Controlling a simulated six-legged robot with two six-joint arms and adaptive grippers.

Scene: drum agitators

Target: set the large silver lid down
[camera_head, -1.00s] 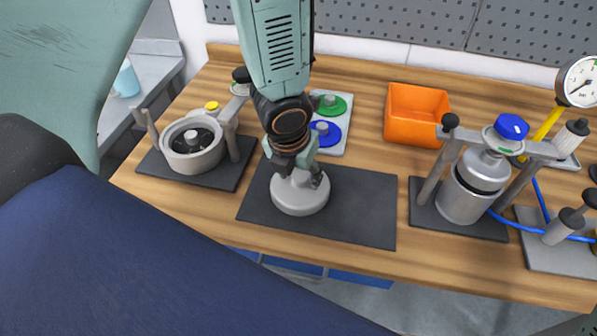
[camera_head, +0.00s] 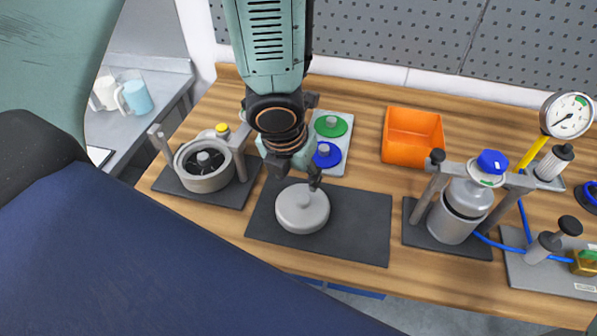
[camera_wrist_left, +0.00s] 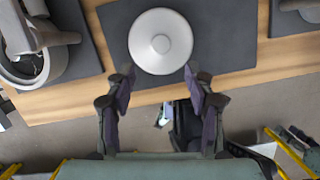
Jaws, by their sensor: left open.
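The large silver lid (camera_head: 302,214) lies flat, knob up, on the dark grey mat (camera_head: 361,222) at the table's front middle. It also shows whole in the left wrist view (camera_wrist_left: 160,42), with its round knob in the centre. My left gripper (camera_head: 294,176) is open and empty, just above and behind the lid in the head view. In the left wrist view its fingers (camera_wrist_left: 160,82) are spread apart, with nothing between them, and the lid shows beyond the tips. My right gripper is not in view.
An open silver pot (camera_head: 204,182) in a clamp frame stands left of the mat. A closed canister (camera_head: 455,220) in a similar frame stands right. Behind are a tray with green (camera_head: 331,125) and blue (camera_head: 327,155) lids and an orange bin (camera_head: 411,145). The mat's right half is bare.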

